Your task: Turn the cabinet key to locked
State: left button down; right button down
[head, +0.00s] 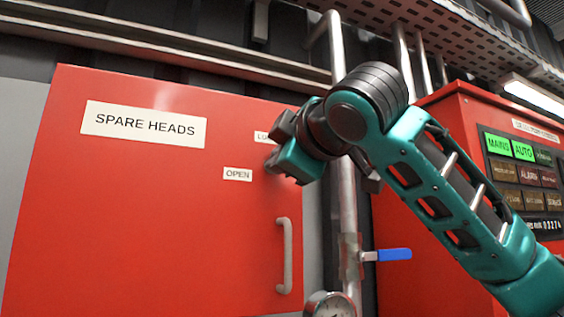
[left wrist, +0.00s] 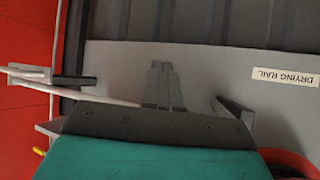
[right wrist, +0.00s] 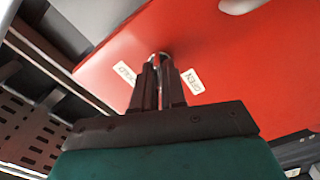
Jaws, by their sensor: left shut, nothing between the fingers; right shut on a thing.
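The red cabinet (head: 150,210) has a "SPARE HEADS" label and a vertical handle (head: 284,255). My right gripper (head: 280,152) is at the cabinet's upper right, beside the "OPEN" label (head: 238,174) and a partly covered upper label (head: 265,137). In the right wrist view my right gripper (right wrist: 162,75) is shut on the key at the silvery lock (right wrist: 160,56), between the "OPEN" label (right wrist: 193,81) and the other label (right wrist: 125,73). The fingers hide most of the key, so its angle is unclear. My left gripper (left wrist: 162,80) is shut and empty, outside the head view.
A vertical pipe with a blue-handled valve (head: 394,255) and a gauge (head: 330,304) stand right of the cabinet. A red control panel (head: 525,170) is farther right. A "DRYING RAIL" label (left wrist: 285,77) is beyond my left gripper, with pale rods (left wrist: 70,90) at left.

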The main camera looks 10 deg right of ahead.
jog(key=m+b, duration=0.1)
jog(key=m, duration=0.5)
jog(key=shift+f+m, duration=0.1)
jog(key=shift+m, duration=0.2)
jog(key=m+b, duration=0.2)
jog(key=m, duration=0.4)
jog(key=shift+m, duration=0.3)
jog(key=c, duration=1.3)
grip_release()
